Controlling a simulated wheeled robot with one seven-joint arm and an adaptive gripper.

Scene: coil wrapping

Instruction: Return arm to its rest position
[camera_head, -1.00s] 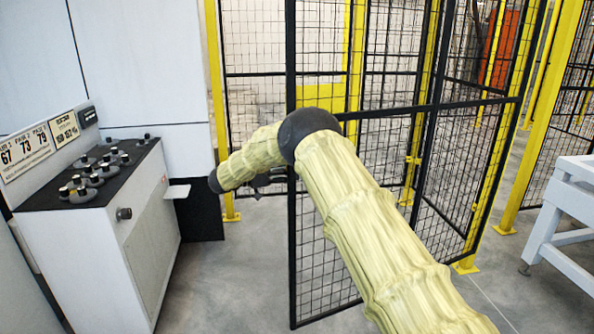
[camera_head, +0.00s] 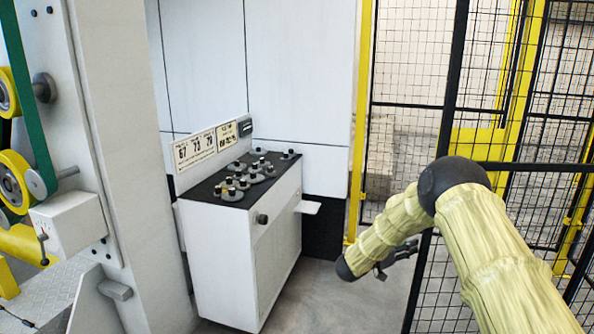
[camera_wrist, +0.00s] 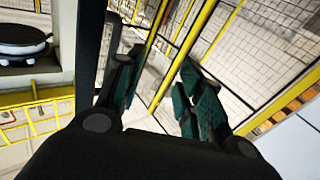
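My gripper (camera_head: 400,256) is at the end of my yellow-sleeved arm, in front of the mesh fence in the head view. The arm is bent at a black joint, and its last part slopes down to the left. In the wrist view, my gripper (camera_wrist: 160,95) shows two dark fingers with green pads, spread apart with nothing between them. Behind the fingers are yellow posts and wire mesh. The gripper is in the air, to the right of the control console and apart from it.
A white control console (camera_head: 272,250) with black knobs stands at centre left. A machine with yellow rollers (camera_head: 14,180) and a green belt (camera_head: 30,100) is at far left. A black mesh fence (camera_head: 450,300) with a yellow post (camera_head: 362,130) stands close behind my arm. Grey floor shows between console and fence.

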